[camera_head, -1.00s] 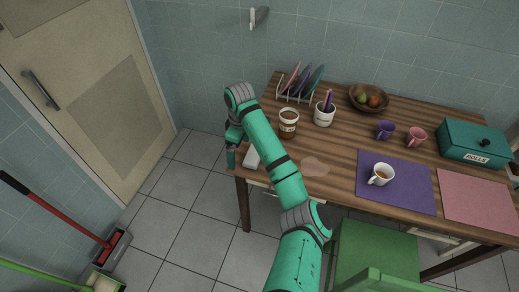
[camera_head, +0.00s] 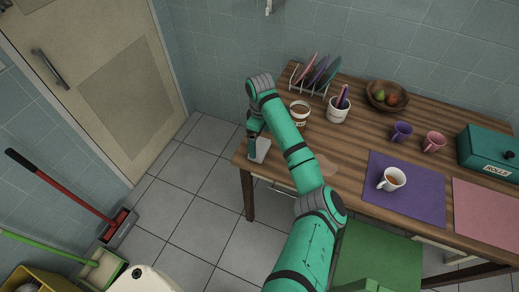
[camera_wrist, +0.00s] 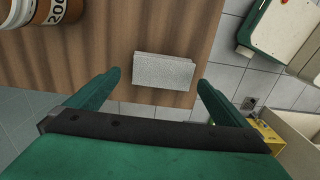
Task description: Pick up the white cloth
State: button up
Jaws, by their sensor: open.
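The white cloth (camera_wrist: 164,72) is a small folded rectangle lying flat at the table's edge. In the head view it shows at the table's left end (camera_head: 262,151), partly hidden by my gripper (camera_head: 253,135). In the wrist view my gripper (camera_wrist: 159,77) is open and empty. Its two green fingers point toward the cloth, one to each side of it in the picture. I cannot tell how high the fingertips are above the table.
A brown-and-white jar (camera_head: 299,113) stands close behind the cloth, also at the wrist view's top left (camera_wrist: 55,12). A pot with utensils (camera_head: 339,110) and a plate rack (camera_head: 309,80) stand farther back. A cup (camera_head: 391,180) sits on the purple mat (camera_head: 420,200).

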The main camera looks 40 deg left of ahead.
aim_at(260, 147)
jog(key=shift+s+f, duration=0.1)
jog(key=shift+f, duration=2.15)
jog(key=c, duration=0.9)
jog(key=shift+c, duration=0.2)
jog(key=shift+r, duration=0.1)
